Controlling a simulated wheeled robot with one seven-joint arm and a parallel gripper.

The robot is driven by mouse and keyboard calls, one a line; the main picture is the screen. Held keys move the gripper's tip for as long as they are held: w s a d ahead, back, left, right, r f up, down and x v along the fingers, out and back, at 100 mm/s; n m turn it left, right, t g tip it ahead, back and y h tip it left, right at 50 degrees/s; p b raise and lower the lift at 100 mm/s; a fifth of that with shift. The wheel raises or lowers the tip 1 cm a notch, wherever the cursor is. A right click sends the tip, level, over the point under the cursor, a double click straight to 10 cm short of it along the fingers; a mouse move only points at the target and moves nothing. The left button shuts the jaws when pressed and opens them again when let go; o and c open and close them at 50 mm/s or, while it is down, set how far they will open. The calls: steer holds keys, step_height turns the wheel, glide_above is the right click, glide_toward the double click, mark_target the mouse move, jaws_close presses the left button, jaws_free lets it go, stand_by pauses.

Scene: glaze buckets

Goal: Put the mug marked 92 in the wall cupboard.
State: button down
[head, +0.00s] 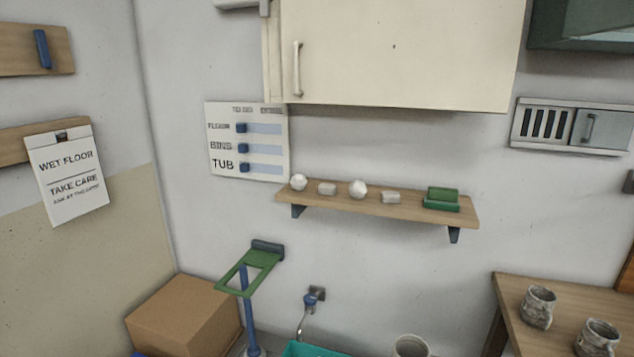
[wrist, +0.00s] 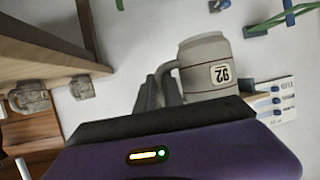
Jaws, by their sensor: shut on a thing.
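My gripper (wrist: 172,88) is shut on the handle of a grey-beige mug marked 92 (wrist: 205,62) in the wrist view. The mug hangs clear of any surface, and its number label faces the camera. My gripper does not show in the head view. A mug rim (head: 410,346) shows at the bottom edge there; I cannot tell for sure that it is the held mug. The cream wall cupboard (head: 400,55) is high on the back wall in the head view, its door with a vertical handle (head: 298,68) at the left. The door looks shut, and the inside is hidden.
Below the cupboard a wooden shelf (head: 335,199) holds several small white objects and a green block (head: 442,198). Two grey mugs (head: 538,307) (head: 598,340) stand on a wooden table (head: 515,290) at right. A cardboard box (head: 185,318) is at lower left.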

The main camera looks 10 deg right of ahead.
steer(key=s+a+f+n+y, duration=0.2)
steer(key=s+a+f, duration=0.2)
steer(key=a+f, duration=0.3)
steer(key=s+a+f+n+t+y, duration=0.1)
steer(key=s+a+f+n+y, duration=0.1)
steer(key=s+a+f, duration=0.3)
step_height(320, 180, down, 2)
steer(key=a+y, duration=0.1)
steer(key=a, duration=0.1)
steer(key=shift+a+n, duration=0.3)
steer(key=shift+a, duration=0.05)
